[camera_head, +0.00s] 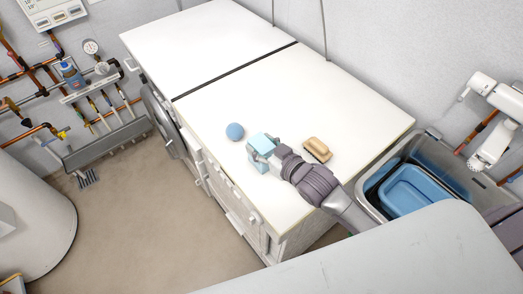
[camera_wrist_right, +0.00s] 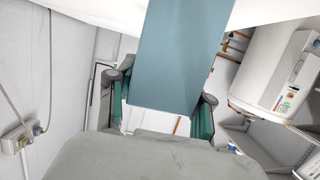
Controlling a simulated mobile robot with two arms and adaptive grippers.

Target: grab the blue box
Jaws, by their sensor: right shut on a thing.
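The blue box (camera_head: 258,142) is light blue and sits at the white counter's front half in the head view. My right gripper (camera_head: 267,153) reaches in from the lower right and has its fingers on either side of the box. In the right wrist view the box (camera_wrist_right: 178,50) looks teal and fills the space between the fingers (camera_wrist_right: 165,105), hiding what lies behind it. I cannot tell whether the box touches the counter or is just above it. My left gripper is not in view.
A blue ball (camera_head: 235,131) lies left of the box. A tan brush or sponge-like object (camera_head: 317,150) lies right of it, close to my right arm. A grey sink (camera_head: 364,199) with a blue basin (camera_head: 411,190) stands at the right. The counter's far part (camera_head: 215,45) is clear.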

